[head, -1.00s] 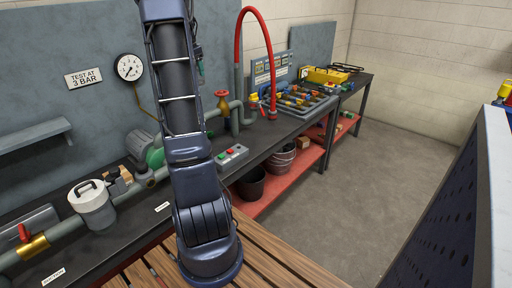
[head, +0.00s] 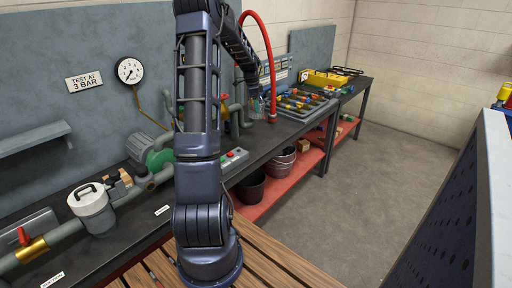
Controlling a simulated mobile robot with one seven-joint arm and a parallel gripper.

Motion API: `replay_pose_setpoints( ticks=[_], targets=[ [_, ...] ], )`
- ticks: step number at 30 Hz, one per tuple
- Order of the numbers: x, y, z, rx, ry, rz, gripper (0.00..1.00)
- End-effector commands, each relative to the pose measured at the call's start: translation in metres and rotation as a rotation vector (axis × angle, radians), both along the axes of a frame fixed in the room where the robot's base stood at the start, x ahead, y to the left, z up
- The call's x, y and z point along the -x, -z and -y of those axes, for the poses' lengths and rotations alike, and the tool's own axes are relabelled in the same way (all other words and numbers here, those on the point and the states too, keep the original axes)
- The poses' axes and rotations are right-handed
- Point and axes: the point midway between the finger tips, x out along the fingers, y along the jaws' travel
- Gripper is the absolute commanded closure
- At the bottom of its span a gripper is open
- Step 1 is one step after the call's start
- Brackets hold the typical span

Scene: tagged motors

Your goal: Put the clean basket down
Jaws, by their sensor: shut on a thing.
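My gripper (head: 257,106) is small and far off in the head view, at the end of my extended arm. It is over the back of the dark workbench, just left of the base of the red hose and beside the grey parts tray. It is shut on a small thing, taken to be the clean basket. The basket's shape is mostly hidden by the fingers and too small to make out. I cannot tell whether it touches the bench.
The red hose (head: 271,66) arches close by my gripper. The parts tray (head: 316,112) holds several coloured fittings. A control box with buttons (head: 234,159), a white-lidded canister (head: 95,210) and green-and-grey pipework (head: 154,153) stand on the bench. Buckets (head: 282,162) sit on the red shelf below.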

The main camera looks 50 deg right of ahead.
Motion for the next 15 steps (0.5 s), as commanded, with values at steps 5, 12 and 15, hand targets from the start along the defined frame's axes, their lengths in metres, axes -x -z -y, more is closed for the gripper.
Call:
replay_pose_setpoints(
  ticks=[5,12,15],
  targets=[
    [0.001,0.034,0.0,-0.003,0.003,-0.002,0.55],
    [0.001,0.086,0.0,-0.004,0.003,-0.001,0.55],
    [0.001,0.108,0.0,-0.004,0.001,-0.002,0.55]
  ],
)
